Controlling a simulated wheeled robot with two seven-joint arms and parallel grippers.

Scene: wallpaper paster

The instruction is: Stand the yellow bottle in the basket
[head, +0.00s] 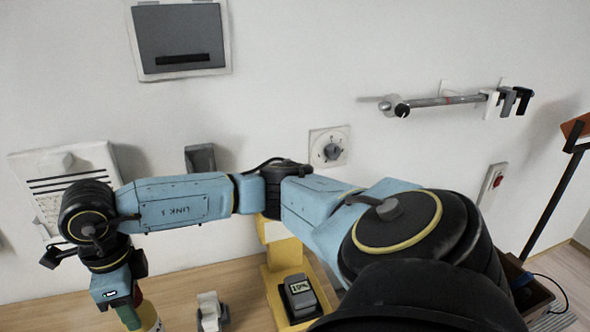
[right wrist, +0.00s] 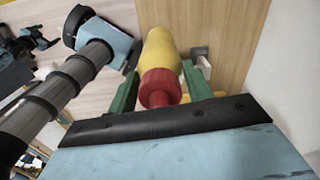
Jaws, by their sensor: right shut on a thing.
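My right gripper (head: 128,312) is at the lower left of the head view, over the left part of the table. It is shut on the yellow bottle (right wrist: 160,50). In the right wrist view the bottle's red cap (right wrist: 159,86) faces the camera between the green fingers, and the yellow body points away from the wrist. In the head view only a small part of the bottle (head: 149,318) shows, at the bottom edge. I cannot tell whether its base touches the table. No basket is clearly seen.
A wooden table (head: 185,282) runs along the wall. A white holder (head: 210,312) and a yellow stand with a grey device (head: 300,296) are right of the gripper. A brown open box (head: 530,296) is at the far right, partly hidden by my arm. Wall fittings hang behind.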

